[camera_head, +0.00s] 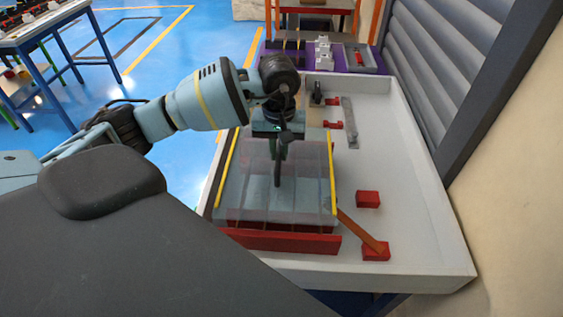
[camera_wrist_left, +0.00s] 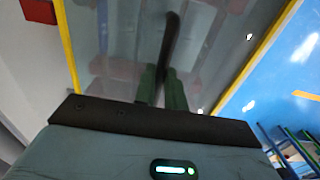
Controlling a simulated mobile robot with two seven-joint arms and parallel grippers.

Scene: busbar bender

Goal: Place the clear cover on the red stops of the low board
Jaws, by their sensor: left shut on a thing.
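The clear cover (camera_head: 305,190) is a see-through pane with yellow strips along its left and right sides. It lies roughly level over the low board, whose long red front piece (camera_head: 280,240) shows below its near edge. I cannot tell whether the cover touches the red stops. My left gripper (camera_head: 280,153) points down over the middle of the cover and is shut on its dark upright handle (camera_head: 277,172). In the left wrist view, the green fingers (camera_wrist_left: 163,88) close on the dark handle (camera_wrist_left: 169,42), above the clear pane (camera_wrist_left: 110,45). My right gripper is out of view.
The white tray-like table (camera_head: 430,225) has raised rims. Red blocks (camera_head: 368,199) and an orange-brown bar (camera_head: 360,230) lie right of the cover. A grey metal strip (camera_head: 350,122) lies farther back. A grey shutter (camera_head: 450,75) stands along the right.

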